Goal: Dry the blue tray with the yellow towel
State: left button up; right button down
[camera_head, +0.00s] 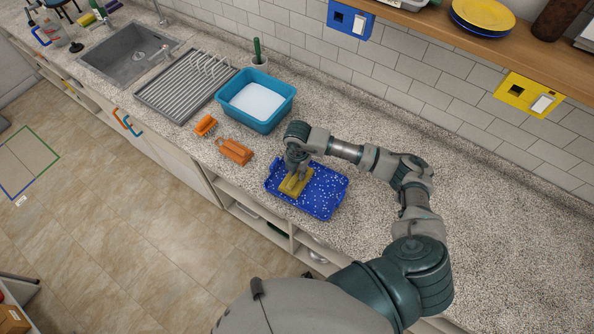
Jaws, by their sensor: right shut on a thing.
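The blue tray (324,201) lies on the speckled counter near its front edge. Its surface is dotted with many small whitish spots. The yellow towel (291,187) is folded or bunched on the left part of the tray. My right gripper (296,174) points down over the tray and is shut on the towel, which appears to touch the tray's surface. The fingertips are partly hidden against the towel. My left gripper is not in view.
A teal basin (268,121) with whitish contents stands behind the tray. Two orange brushes or sponges (235,151) (206,125) lie to the left. A grey dish rack (182,88) and sink (131,54) are farther left. The counter right of my arm is clear.

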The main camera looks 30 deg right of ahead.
aim_at(307, 180)
jog(key=shift+s+d, duration=0.4)
jog(key=shift+s, duration=0.25)
jog(key=shift+s+d+p, duration=0.3)
jog(key=shift+s+d, duration=0.2)
jog(key=shift+s+d+p, duration=0.15)
jog(key=shift+s+d, duration=0.25)
jog(key=shift+s, duration=0.25)
jog(key=shift+s+d+p, duration=0.15)
jog(key=shift+s+d, duration=0.2)
jog(key=shift+s, duration=0.25)
jog(key=shift+s+d+f, duration=0.1)
jog(key=shift+s+d, duration=0.25)
jog(key=shift+s, duration=0.2)
jog(key=shift+s+d, duration=0.35)
jog(key=shift+s, duration=0.2)
jog(key=shift+w+a+r+b, duration=0.1)
jog(key=shift+w+a+b, duration=0.05)
jog(key=shift+w+a, duration=0.4)
jog(key=shift+w+a+r+b, duration=0.1)
jog(key=shift+w+a, duration=0.2)
jog(key=shift+w, duration=0.5)
jog(key=shift+w+a+b, duration=0.15)
jog(key=shift+w+a, duration=0.3)
jog(key=shift+w, duration=0.2)
jog(key=shift+w+a+f+b, duration=0.15)
jog(key=shift+w+a+b, duration=0.3)
jog(key=shift+w+a, duration=0.35)
jog(key=shift+w+a+f+b, duration=0.1)
jog(key=shift+w+a+b, duration=0.35)
jog(key=shift+w, duration=0.55)
